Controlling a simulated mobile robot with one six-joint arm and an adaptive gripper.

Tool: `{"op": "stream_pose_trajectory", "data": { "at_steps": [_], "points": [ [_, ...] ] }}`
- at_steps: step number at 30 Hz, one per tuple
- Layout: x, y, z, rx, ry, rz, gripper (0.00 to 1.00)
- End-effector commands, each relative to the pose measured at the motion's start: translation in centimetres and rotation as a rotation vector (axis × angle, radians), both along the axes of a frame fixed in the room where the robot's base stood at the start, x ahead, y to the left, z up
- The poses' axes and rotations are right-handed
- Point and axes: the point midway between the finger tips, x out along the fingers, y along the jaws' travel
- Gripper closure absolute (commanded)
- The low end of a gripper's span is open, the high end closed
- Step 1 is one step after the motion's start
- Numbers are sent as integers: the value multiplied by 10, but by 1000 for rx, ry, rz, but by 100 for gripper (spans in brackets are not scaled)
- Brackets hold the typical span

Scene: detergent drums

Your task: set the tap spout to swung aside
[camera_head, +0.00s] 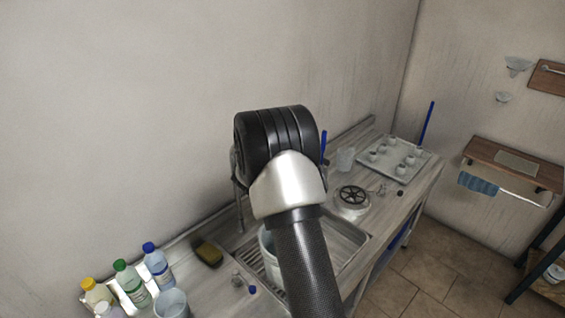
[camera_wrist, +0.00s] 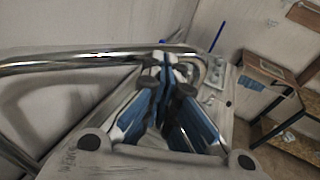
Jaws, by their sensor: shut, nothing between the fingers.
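The tap spout (camera_wrist: 85,57) is a chrome tube crossing the wrist view from the left edge to beside my fingertips. In the head view a chrome upright of the tap (camera_head: 239,192) shows at the left of my arm, at the back of the sink (camera_head: 352,243); my arm hides the rest. My gripper (camera_wrist: 164,60) is shut and empty, its blue-padded fingers together at the tube's right part. I cannot tell whether they touch the tube. In the head view my arm hides most of the gripper.
A pale bucket (camera_head: 267,250) stands in the sink. A round burner-like device (camera_head: 352,199) and a tray of small cups (camera_head: 397,160) are at the right. The wall is close behind.

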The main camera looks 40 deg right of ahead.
Motion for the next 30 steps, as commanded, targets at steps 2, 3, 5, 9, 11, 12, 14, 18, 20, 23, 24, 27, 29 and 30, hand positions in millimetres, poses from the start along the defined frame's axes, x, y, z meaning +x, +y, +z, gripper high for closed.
{"op": "stream_pose_trajectory", "data": {
  "at_steps": [2,3,5,9,11,12,14,18,20,23,24,27,29,30],
  "points": [
    [5,-7,-2,-1,-3,-4,100],
    [8,-10,-1,-1,-3,-4,100],
    [11,-13,-1,1,-1,-2,100],
    [17,-18,-1,0,0,-3,100],
    [18,-20,0,1,-1,-3,100],
    [19,-20,0,2,-1,-3,100],
    [20,-21,0,1,0,-3,100],
    [21,-22,1,0,-1,-2,100],
    [21,-22,1,0,-1,-2,100],
    [21,-22,1,-1,-1,-2,100],
    [21,-22,2,-2,-1,-2,100],
    [21,-22,2,-2,-3,-2,100],
    [21,-21,2,-2,-3,-2,100],
    [21,-21,3,-2,-3,-2,100]
  ]
}}
